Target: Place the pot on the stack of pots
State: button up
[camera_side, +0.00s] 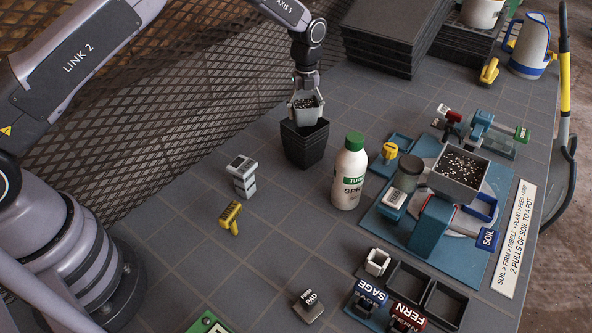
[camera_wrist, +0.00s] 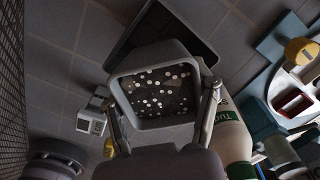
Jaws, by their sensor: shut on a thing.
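A grey square pot (camera_side: 306,108) filled with dark speckled soil is held in my gripper (camera_side: 306,98). In the wrist view the pot (camera_wrist: 158,92) sits between the two fingers of my gripper (camera_wrist: 163,115), which are shut on it from both sides. A stack of black square pots (camera_side: 304,146) stands on the table right under the held pot in the side view. The stack's dark rim (camera_wrist: 135,30) shows in the wrist view beyond the held pot, offset from it. I cannot tell whether the held pot touches the stack.
A white bottle with a green cap (camera_side: 349,172) stands just right of the stack. The soil mixer station (camera_side: 455,175) is farther right. A small white stacked block (camera_side: 242,178) and a yellow tool (camera_side: 230,216) lie to the left. Empty trays (camera_side: 408,280) sit in front.

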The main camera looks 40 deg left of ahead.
aim_at(305, 105)
jog(key=o, duration=0.9)
jog(key=shift+f, duration=0.1)
jog(key=shift+o, duration=0.2)
notch_tip(305, 105, up, 12)
jog(key=shift+f, duration=0.1)
jog(key=s+a+r+n+t, duration=0.2)
jog(key=s+a+r+n, duration=0.1)
jog(key=s+r+n, duration=0.55)
jog(key=s+a+r+n+t, duration=0.1)
jog(key=s+a+r+n, duration=0.35)
jog(key=s+r, duration=0.6)
jog(key=s+a+f+n+t, duration=0.1)
jog(key=s+n, duration=0.6)
jog(key=s, duration=0.3)
jog(key=s+a+f+n+t, duration=0.1)
jog(key=s+n, duration=0.6)
jog(key=s, duration=0.3)
jog(key=shift+s+a+f+t, duration=0.2)
jog(key=shift+s+a+t, duration=0.1)
jog(key=shift+s, duration=0.1)
